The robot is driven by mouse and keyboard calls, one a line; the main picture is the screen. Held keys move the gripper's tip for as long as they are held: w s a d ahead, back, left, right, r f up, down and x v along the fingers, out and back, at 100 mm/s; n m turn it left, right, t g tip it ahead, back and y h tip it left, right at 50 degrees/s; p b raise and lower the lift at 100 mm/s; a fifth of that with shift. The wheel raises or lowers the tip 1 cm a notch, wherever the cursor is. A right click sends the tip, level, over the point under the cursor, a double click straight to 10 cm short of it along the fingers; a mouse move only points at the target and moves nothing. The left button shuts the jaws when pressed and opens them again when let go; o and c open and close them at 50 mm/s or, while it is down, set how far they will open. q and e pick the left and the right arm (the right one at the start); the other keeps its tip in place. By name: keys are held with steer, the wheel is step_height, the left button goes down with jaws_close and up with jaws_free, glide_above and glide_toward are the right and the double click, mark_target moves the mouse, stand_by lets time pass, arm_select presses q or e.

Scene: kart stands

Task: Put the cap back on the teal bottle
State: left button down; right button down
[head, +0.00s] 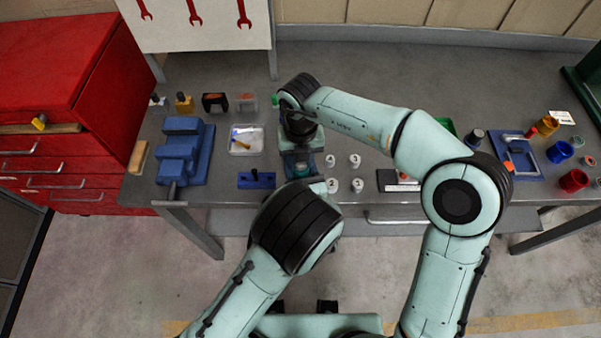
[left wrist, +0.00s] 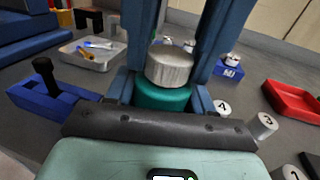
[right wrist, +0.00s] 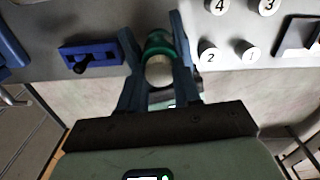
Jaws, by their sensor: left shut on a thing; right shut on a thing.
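The teal bottle (left wrist: 162,98) stands upright between the fingers of my left gripper (left wrist: 163,88), which is shut on it. The silver ribbed cap (left wrist: 170,65) sits at the bottle's top in the left wrist view and appears to touch it; whether it is fully seated I cannot tell. My right gripper (right wrist: 155,45) comes down from above, shut on the cap, with a blue finger on each side. In the right wrist view the cap (right wrist: 159,71) shows in front of the teal bottle (right wrist: 157,42). In the head view my arms largely hide bottle and cap.
Several numbered white cylinders (head: 354,160) stand just right of the bottle. A blue block with a black knob (head: 257,180) and a tray with small tools (head: 246,140) are to the left. A blue vise (head: 184,150) is farther left. Red and blue cups (head: 574,180) are far right.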

steer(key=m, duration=1.1)
steer(key=shift+m, duration=0.3)
steer(key=m, duration=0.3)
steer(key=c, duration=0.7)
jaws_free()
step_height(320, 180, up, 12)
